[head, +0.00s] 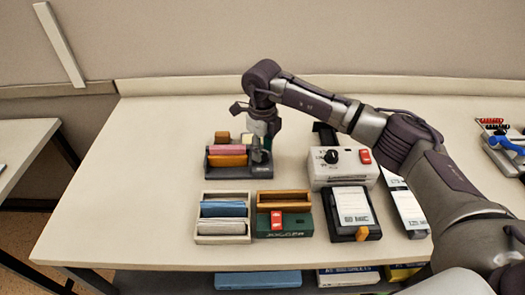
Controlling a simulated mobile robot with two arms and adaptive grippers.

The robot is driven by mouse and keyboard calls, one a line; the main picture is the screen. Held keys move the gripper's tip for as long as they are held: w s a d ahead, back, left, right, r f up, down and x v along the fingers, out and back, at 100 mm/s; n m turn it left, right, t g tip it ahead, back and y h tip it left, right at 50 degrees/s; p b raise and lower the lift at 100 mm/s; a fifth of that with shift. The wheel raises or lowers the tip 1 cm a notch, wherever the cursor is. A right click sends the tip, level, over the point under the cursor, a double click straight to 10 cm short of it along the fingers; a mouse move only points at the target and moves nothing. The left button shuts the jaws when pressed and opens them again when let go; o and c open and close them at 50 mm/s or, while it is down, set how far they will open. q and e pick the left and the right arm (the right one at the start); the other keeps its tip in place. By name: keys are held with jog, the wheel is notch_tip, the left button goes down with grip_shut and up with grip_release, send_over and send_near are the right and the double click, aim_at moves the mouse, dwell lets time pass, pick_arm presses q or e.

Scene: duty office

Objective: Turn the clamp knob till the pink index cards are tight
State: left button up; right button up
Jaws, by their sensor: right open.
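The pink index cards (227,149) stand upright in a dark holder (238,174) left of centre on the table, with orange cards (227,161) in front of them. A dark upright part (257,157) is at the holder's right end, below my gripper; I cannot tell if it is the clamp knob. My right gripper (262,142) points down over that right end, open, with no object seen between its fingers. Whether it touches the knob is hidden by the gripper itself. My left gripper is out of view.
A white box (343,177) with a black dial and red switch stands right of the holder. In front are a tray (224,240) with blue and grey cards, a green box (284,226) and a dark device (353,214). The table's left side is clear.

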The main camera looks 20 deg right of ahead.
aim_at(263, 155)
notch_tip(263, 155, up, 11)
jog(key=shift+f, duration=0.2)
jog(key=shift+o, duration=0.2)
